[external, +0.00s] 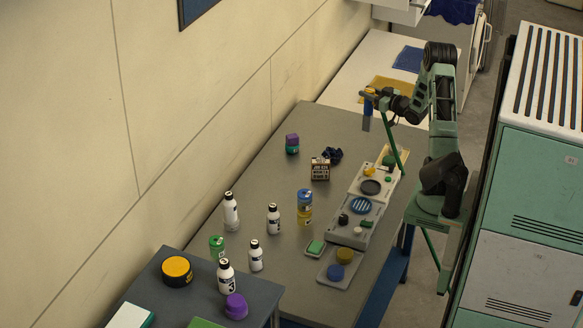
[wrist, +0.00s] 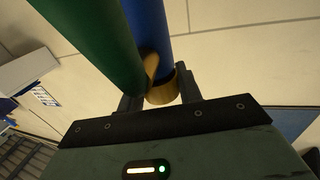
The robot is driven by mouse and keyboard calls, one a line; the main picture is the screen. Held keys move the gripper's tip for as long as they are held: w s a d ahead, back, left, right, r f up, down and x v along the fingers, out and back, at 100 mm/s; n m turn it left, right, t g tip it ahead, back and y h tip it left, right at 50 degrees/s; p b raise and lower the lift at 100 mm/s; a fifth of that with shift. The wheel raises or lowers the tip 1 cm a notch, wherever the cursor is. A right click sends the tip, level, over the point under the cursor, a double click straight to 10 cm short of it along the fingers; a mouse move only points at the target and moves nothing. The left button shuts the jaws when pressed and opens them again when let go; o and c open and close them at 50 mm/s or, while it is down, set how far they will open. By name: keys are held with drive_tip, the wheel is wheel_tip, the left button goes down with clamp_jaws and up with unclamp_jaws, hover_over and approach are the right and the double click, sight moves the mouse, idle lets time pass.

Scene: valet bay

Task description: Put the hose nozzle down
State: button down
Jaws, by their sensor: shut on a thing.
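My gripper (external: 371,95) is shut on the hose nozzle, high up near the far end of the grey table (external: 262,150). The nozzle has a blue barrel (external: 367,112) that hangs down from the jaws. In the wrist view the blue barrel (wrist: 147,28) meets a brass-coloured collar (wrist: 162,90) between the fingers. A thick green tube-like piece (wrist: 92,40) runs beside the barrel. It also shows as a thin green length (external: 388,137) slanting down in the external view. The barrel appears clear of the tabletop.
Grey trays (external: 345,232) with pucks and small blocks line the table's right side. The far left of the table is clear. Beyond is a white counter with a yellow mat (external: 388,88).

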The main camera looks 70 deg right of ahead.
wheel_tip(320, 180, up, 4)
drive_tip(key=shift+r, duration=0.25)
drive_tip(key=w+a+n+y, duration=0.2)
drive_tip(key=w+a+y, duration=0.25)
drive_tip(key=a, duration=0.45)
drive_tip(key=w+a+n+y, duration=0.3)
drive_tip(key=w+a, duration=0.2)
drive_tip(key=a, duration=0.3)
drive_tip(key=w+a+n+g+y, duration=0.1)
drive_tip(key=a+n+g+y, duration=0.5)
drive_tip(key=a, duration=2)
drive_tip(key=s+a+n+g+y, duration=0.4)
drive_tip(key=s+a, duration=0.2)
drive_tip(key=a, duration=0.5)
drive_tip(key=s+a+n+g+y, duration=0.45)
drive_tip(key=s+a, duration=0.25)
drive_tip(key=a, duration=0.5)
wheel_tip(320, 180, down, 15)
drive_tip(key=p, duration=0.1)
drive_tip(key=shift+w+d+f, duration=0.15)
drive_tip(key=shift+w+d, duration=0.05)
drive_tip(key=shift+d, duration=0.15)
